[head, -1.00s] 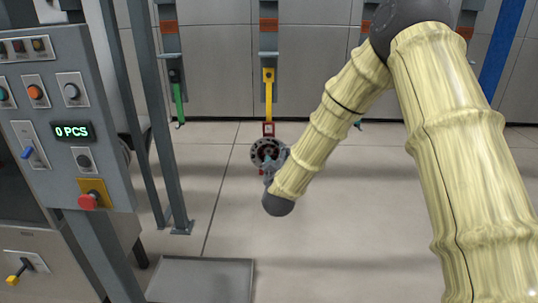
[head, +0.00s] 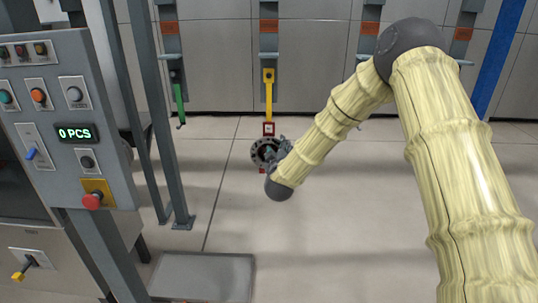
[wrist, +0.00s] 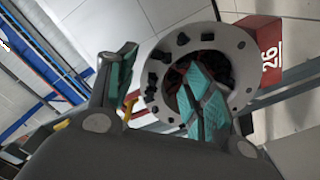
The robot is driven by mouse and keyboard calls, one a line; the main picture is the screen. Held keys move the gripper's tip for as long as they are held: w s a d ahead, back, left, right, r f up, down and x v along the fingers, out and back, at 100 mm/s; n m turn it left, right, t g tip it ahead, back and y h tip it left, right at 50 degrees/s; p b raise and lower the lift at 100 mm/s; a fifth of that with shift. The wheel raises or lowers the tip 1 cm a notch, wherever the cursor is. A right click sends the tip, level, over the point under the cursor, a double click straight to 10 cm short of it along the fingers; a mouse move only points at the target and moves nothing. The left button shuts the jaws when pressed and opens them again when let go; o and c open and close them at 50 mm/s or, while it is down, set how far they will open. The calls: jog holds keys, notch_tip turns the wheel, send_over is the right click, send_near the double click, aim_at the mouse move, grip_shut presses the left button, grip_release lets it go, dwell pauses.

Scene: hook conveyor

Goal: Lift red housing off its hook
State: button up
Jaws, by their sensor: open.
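The red housing (head: 269,129) hangs below the yellow hook (head: 268,90) in the head view, with its round grey flange facing me. In the wrist view the grey flange ring (wrist: 239,48) with dark bolts fills the upper middle, and a red part of the housing marked "26" (wrist: 264,45) shows at its right. My gripper (wrist: 162,60) is open, with teal finger pads. Its right finger overlaps the flange's central opening, and its left finger is outside the ring's left edge. I cannot tell whether either finger touches. In the head view my gripper (head: 274,154) partly covers the flange's right side.
A green hook (head: 178,98) hangs empty to the left. The control panel (head: 80,120) reads "0 PCS", with grey posts (head: 165,130) beside it. A grey plate (head: 205,275) lies on the floor in front. The floor right of the posts is mostly clear.

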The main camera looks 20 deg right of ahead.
jog(key=c, duration=1.1)
jog(key=shift+r, duration=0.1)
jog(key=shift+w+r, duration=0.15)
jog(key=shift+r, duration=0.2)
jog(key=shift+r+b, duration=0.7)
jog(key=shift+r, duration=0.5)
jog(key=b, duration=0.5)
send_near(278, 140)
jog(key=r+v, duration=0.2)
jog(key=v, duration=0.8)
jog(key=shift+w+d, duration=0.1)
jog(key=shift+w, duration=0.05)
jog(key=shift+r+p, duration=0.7)
